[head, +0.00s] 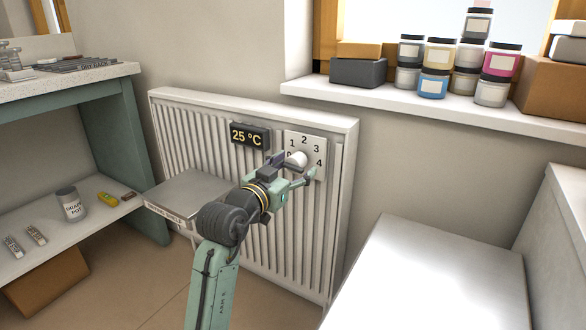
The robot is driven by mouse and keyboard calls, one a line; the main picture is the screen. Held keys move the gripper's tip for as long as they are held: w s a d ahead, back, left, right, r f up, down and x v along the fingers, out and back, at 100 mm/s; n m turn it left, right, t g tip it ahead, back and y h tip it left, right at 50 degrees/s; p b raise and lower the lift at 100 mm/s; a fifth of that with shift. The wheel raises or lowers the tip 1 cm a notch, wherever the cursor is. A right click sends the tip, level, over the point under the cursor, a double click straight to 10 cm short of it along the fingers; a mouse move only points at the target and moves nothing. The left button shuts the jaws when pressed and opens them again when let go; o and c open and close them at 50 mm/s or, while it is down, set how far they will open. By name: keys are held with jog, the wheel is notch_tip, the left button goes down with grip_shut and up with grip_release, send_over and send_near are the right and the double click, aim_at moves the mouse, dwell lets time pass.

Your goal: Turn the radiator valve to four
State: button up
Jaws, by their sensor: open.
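The radiator (335,215) is a white ribbed panel on the wall in the middle of the head view. Its valve knob (297,159) is white and rounded, on a pale square plate (321,138) at the upper right of the radiator. The plate shows 1, 2, 3 and 4; another mark at the left is partly hidden. I cannot tell where the knob points. My gripper (293,172) is open, close to the knob, with one finger at its left and one at its lower right. Whether a finger touches the knob is unclear.
A display (250,135) reading 25 °C is left of the plate. A metal shelf (188,192) juts out below it. A white-topped block (430,275) stands at the right front. Jars crowd the windowsill (390,99). A bench (70,82) stands at left.

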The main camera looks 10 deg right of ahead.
jog(key=shift+c, duration=0.5)
jog(key=c, duration=1)
jog(key=shift+f+m+b, duration=0.1)
jog(key=shift+m+b, duration=0.4)
jog(key=shift+b, duration=0.05)
jog(key=shift+c, duration=0.2)
jog(key=o, duration=1.1)
jog(key=shift+o, duration=0.2)
jog(key=shift+s+a, duration=0.1)
jog(key=v, duration=1.2)
